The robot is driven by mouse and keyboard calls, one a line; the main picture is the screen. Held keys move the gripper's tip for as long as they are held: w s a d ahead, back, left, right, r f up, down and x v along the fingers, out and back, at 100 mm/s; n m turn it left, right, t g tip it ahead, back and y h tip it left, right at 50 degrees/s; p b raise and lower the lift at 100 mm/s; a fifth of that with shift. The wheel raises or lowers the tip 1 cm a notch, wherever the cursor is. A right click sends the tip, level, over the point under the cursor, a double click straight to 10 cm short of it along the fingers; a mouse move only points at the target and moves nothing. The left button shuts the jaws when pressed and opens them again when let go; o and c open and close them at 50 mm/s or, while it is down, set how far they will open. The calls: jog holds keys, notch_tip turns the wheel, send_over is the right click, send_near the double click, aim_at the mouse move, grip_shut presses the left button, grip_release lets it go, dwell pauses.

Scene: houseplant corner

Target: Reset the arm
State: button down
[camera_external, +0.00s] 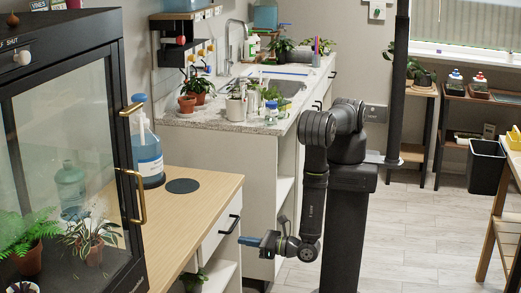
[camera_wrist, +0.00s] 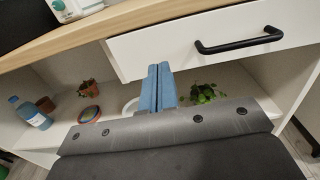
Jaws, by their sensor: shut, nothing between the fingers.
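My gripper (camera_external: 250,240) hangs low in front of the wooden-topped cabinet in the external view, pointing left toward it. In the wrist view its two blue fingers (camera_wrist: 158,88) lie together, shut and empty. They show in front of the cabinet's open shelf, just below and left of the drawer front. My arm is folded down from its pedestal in the external view.
The drawer (camera_wrist: 225,38) is closed, with a black handle (camera_wrist: 240,40). The shelf below holds a blue bottle (camera_wrist: 33,115), a leafy plant (camera_wrist: 203,94) and a terracotta pot (camera_wrist: 88,88). A glass-doored cabinet (camera_external: 70,150) stands at left. The floor (camera_external: 420,240) at right is clear.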

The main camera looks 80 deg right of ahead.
aim_at(212, 235)
jog(key=s, duration=0.4)
jog(key=shift+s, duration=0.4)
jog(key=shift+w, duration=0.1)
jog(key=w, duration=1.4)
jog(key=shift+s, duration=0.15)
jog(key=s, duration=1.3)
jog(key=shift+w, duration=6.6)
